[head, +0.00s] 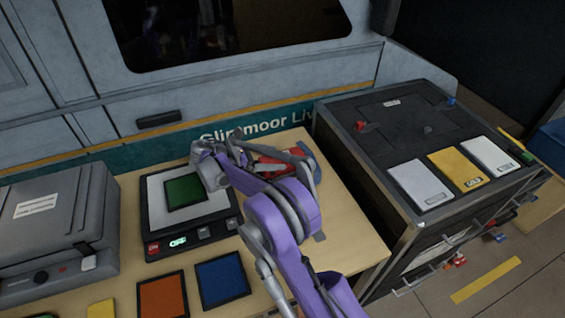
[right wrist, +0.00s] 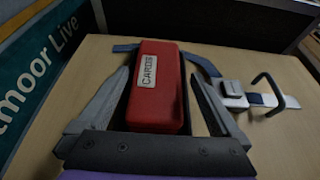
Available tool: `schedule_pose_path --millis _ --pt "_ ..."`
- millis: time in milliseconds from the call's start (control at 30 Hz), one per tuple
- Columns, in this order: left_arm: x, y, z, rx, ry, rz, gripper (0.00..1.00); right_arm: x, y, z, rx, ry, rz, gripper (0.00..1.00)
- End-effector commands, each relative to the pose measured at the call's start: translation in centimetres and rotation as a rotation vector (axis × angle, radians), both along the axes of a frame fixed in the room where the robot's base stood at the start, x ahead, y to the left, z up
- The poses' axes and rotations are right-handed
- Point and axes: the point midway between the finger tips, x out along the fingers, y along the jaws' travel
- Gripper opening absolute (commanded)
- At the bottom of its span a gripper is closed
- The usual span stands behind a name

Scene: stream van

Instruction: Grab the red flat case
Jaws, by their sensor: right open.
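The red flat case, labelled CARDS, lies on the wooden table in the right wrist view (right wrist: 160,95). In the head view a part of the red case (head: 268,162) shows beside the purple arm, which hides much of it. My right gripper (right wrist: 159,78) is open, with one grey finger on each side of the case. A narrow gap shows at the right finger; I cannot tell if the left finger touches. My left gripper is not in view.
A blue strap with a white and grey clip (right wrist: 236,97) lies behind and right of the case. A scale with a green square (head: 185,191) stands left of my arm. A dark drawer cabinet (head: 345,150) stands to the right. Orange (head: 163,296) and blue (head: 222,279) squares lie in front.

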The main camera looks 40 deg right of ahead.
Motion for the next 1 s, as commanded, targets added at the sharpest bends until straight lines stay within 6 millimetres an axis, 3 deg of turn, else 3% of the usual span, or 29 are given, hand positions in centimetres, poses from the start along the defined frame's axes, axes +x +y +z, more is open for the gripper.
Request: schedule_pose_path --millis 300,567,1000 --pt "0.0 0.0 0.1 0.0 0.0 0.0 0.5 -0.9 -3.8 -1.9 0.0 -0.001 -0.003 1.0" --pt "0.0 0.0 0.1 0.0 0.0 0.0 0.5 -1.0 -4.2 -2.1 0.0 -0.001 0.0 1.0" --pt "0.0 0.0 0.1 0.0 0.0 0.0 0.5 -1.0 -4.2 -2.1 0.001 -0.001 0.0 0.23"
